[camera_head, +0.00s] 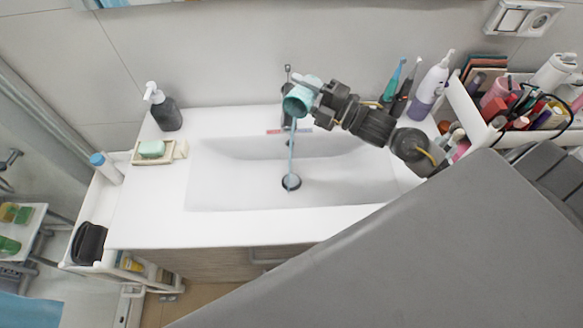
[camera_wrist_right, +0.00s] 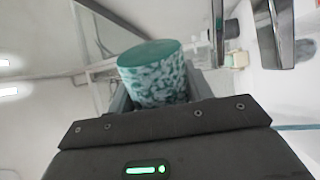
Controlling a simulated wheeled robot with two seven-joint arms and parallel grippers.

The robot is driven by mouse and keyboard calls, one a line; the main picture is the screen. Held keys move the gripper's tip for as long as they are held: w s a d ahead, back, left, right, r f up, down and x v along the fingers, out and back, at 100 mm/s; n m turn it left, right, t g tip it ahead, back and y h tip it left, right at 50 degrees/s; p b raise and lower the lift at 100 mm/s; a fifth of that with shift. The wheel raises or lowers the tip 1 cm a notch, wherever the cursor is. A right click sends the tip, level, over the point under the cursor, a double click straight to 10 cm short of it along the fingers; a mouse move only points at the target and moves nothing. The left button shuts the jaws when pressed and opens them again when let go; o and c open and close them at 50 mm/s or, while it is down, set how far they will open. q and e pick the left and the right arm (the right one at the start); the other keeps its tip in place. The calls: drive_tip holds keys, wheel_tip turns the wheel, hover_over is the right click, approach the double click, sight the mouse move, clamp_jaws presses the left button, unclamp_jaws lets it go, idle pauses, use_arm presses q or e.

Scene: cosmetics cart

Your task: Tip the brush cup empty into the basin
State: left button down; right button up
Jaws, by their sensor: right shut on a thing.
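The brush cup (camera_head: 301,94) is a teal cup held by my right gripper (camera_head: 322,93) above the back part of the basin. It is tilted, with its mouth facing down towards the basin. A thin blue stream of liquid runs from it down to the drain (camera_head: 291,183) of the white basin (camera_head: 345,180). In the right wrist view the cup (camera_wrist_right: 155,75) shows a mottled teal and white side and a plain teal end between the fingers. My left gripper is not in view.
The dark faucet (camera_head: 287,72) stands behind the cup. A soap dispenser (camera_head: 163,106) and a green soap bar (camera_head: 151,149) on a dish are left of the basin. Electric toothbrushes (camera_head: 402,92) and a crowded white cosmetics cart (camera_head: 470,110) are at the right.

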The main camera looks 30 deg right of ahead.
drive_tip(key=shift+f, duration=0.1)
drive_tip(key=shift+n+b, duration=0.3)
drive_tip(key=shift+b, duration=0.05)
drive_tip(key=shift+a, duration=0.1)
drive_tip(key=shift+n, duration=0.4)
